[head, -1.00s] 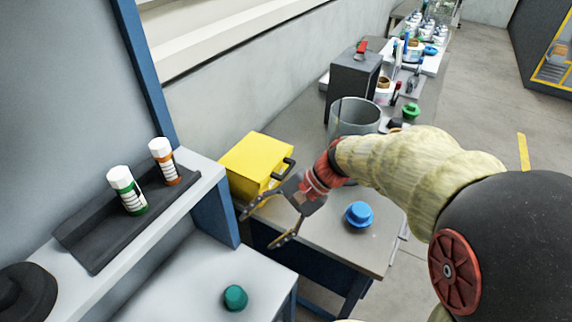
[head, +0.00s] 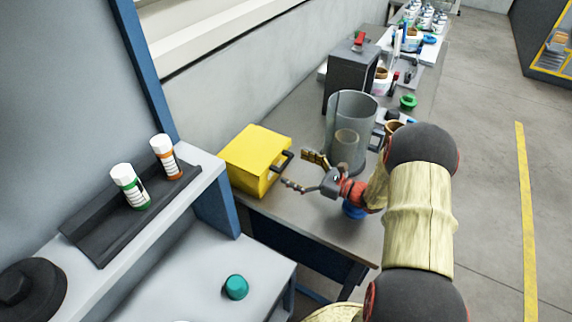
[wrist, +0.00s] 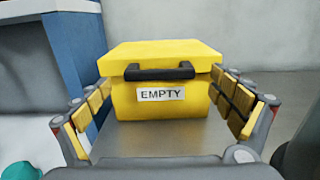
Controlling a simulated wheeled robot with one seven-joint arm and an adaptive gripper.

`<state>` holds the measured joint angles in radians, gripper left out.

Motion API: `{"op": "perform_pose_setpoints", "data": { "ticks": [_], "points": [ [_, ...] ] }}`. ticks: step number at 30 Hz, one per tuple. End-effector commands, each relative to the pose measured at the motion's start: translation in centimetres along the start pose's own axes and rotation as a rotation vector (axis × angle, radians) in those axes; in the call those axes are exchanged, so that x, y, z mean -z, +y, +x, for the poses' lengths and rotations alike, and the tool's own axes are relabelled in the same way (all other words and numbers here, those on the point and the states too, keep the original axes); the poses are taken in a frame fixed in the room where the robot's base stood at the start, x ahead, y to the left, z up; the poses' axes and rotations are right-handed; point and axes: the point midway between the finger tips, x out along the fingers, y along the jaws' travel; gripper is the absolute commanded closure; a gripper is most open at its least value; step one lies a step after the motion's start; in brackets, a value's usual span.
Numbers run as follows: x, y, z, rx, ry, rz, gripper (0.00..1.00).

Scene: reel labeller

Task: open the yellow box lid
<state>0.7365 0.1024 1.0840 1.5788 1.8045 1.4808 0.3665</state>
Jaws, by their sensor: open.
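The yellow box (head: 250,172) stands on the grey table against the wall, and its lid (head: 257,146) is shut. A black handle (head: 283,161) is on its front side. In the wrist view the box (wrist: 160,103) faces me squarely, with its lid (wrist: 160,53), black handle (wrist: 159,71) and a white "EMPTY" label (wrist: 161,94). My gripper (head: 304,172) is open and empty, to the right of the box and pointing at its handle side. In the wrist view its fingers (wrist: 160,118) frame the box from both sides, apart from the handle.
A clear cylinder (head: 350,130) stands right of the box, behind my gripper. A blue object (head: 353,210) is partly hidden under my wrist. A white shelf with two bottles (head: 130,187) (head: 166,157) and a teal knob (head: 236,287) lie left and in front.

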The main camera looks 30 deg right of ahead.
Motion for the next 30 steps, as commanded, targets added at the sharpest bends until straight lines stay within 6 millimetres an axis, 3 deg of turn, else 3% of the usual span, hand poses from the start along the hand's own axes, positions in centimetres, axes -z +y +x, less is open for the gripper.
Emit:
{"op": "perform_pose_setpoints", "data": {
  "ticks": [7,18,30],
  "points": [
    [0.1,0.1,2.9,-0.003,0.001,0.0,0.06],
    [0.0,0.0,3.4,0.0,0.001,0.0,0.07],
    [0.0,0.1,3.4,-0.001,0.001,-0.001,0.29]
  ]
}}
